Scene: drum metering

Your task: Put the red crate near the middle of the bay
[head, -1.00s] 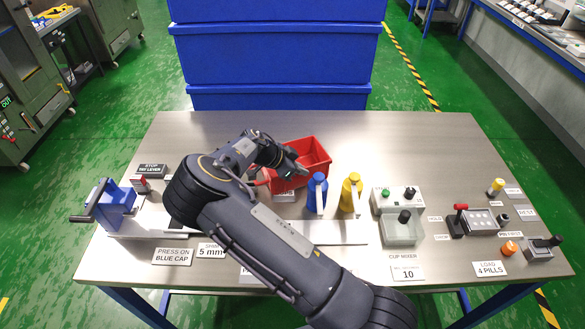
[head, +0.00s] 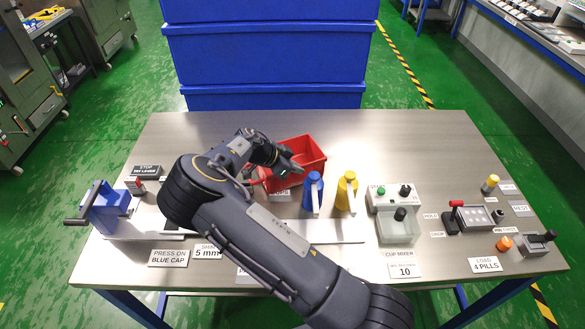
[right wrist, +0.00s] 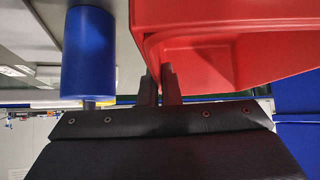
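The red crate (head: 312,166) is an open box toward the back middle of the table, behind the blue bottle. My right gripper (head: 288,168) is at its left front side in the head view. In the right wrist view the crate (right wrist: 225,60) fills the upper right, and the two fingers (right wrist: 160,88) are close together with a red wall between them. My arm hides the crate's left part. I cannot make out a marked bay outline; a partly hidden label (head: 281,193) lies in front of the crate. My left gripper is not in view.
A blue press (head: 106,210) stands at the left. The table's back right (head: 420,145) is clear.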

